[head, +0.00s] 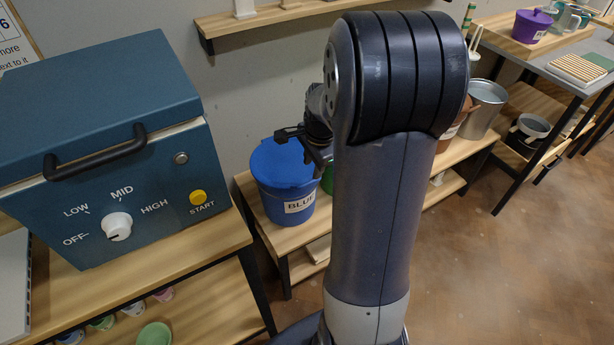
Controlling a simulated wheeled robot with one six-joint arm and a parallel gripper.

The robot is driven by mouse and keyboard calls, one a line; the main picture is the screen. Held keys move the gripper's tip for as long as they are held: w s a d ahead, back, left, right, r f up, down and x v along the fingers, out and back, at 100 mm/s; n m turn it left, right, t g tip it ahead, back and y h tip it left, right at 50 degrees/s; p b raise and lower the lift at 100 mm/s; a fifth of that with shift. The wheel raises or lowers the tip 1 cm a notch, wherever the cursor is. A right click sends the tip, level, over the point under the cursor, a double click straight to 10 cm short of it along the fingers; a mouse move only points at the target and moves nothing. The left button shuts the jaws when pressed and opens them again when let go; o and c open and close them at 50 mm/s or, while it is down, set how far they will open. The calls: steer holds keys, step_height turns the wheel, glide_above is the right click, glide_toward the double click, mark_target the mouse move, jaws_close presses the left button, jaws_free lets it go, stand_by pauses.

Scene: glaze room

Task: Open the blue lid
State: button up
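A blue bucket (279,205) labelled BLUE stands on a low wooden shelf in the middle of the head view. Its blue lid (272,160) sits on top and looks closed. My gripper (301,153) is at the upper right of the lid, in front of it in the picture. Its dark fingers look spread apart with nothing between them. I cannot tell whether they touch the lid. My arm hides part of the area to the right of the bucket.
A green container (327,178) is partly hidden beside the bucket. A metal bucket (484,108) stands farther right. A wall shelf (262,19) hangs above. Open floor lies at right.

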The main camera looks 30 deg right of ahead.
mark_target(310, 182)
steer(key=f, duration=0.3)
steer(key=w+f, duration=0.1)
steer(key=f, duration=0.2)
steer(key=shift+w+f+b, duration=0.1)
steer(key=shift+f+b, duration=0.05)
steer(key=shift+b, duration=0.25)
jaws_close()
